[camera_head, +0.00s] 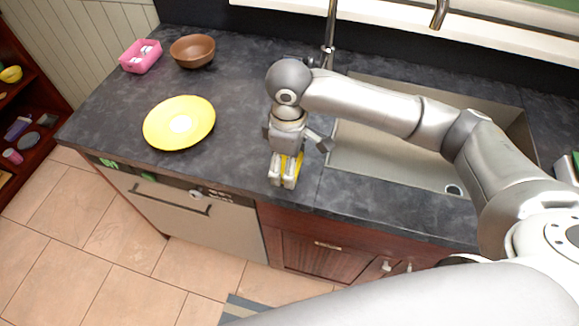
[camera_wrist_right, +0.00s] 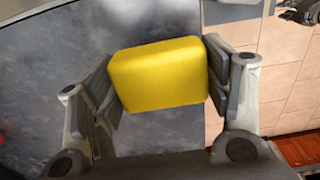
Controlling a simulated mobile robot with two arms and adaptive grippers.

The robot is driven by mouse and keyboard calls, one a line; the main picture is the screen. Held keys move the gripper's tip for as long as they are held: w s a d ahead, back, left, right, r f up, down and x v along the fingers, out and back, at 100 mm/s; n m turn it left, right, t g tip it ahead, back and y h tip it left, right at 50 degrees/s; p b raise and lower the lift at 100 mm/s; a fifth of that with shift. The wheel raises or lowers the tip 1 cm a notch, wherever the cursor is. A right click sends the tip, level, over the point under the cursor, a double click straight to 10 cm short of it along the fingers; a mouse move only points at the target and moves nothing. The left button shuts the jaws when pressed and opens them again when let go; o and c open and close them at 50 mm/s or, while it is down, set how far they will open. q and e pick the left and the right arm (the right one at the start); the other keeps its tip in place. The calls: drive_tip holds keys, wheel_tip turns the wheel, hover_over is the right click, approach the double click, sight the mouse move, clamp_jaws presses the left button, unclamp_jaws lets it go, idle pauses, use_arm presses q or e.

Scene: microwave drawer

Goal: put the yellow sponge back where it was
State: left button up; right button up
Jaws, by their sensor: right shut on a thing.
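The yellow sponge (camera_wrist_right: 160,74) is a small block between the two fingers of my right gripper (camera_wrist_right: 163,82) in the right wrist view. The gripper is shut on it. In the head view only a sliver of the sponge (camera_head: 298,163) shows between the fingers of my right gripper (camera_head: 285,172), near the front edge of the dark countertop (camera_head: 240,160), left of the sink. I cannot tell whether the sponge touches the counter.
A yellow plate (camera_head: 160,132) lies on the counter to the left. A brown bowl (camera_head: 192,50) and a pink container (camera_head: 140,57) stand behind it. The sink (camera_head: 375,150) and faucet (camera_head: 329,35) are to the right. A dishwasher front (camera_head: 190,215) is below the counter.

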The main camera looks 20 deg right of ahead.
drive_tip(key=f, duration=0.2)
drive_tip(key=f+p, duration=0.1)
drive_tip(key=shift+w+d+f, duration=0.15)
drive_tip(key=shift+w+d, duration=0.1)
drive_tip(key=shift+w, duration=0.05)
drive_tip(key=shift+f, duration=0.35)
drive_tip(key=shift+f, duration=0.1)
drive_tip(key=o, duration=0.9)
wheel_tip(320, 180, up, 12)
drive_tip(key=shift+r+b, duration=0.15)
drive_tip(key=shift+b, duration=0.7)
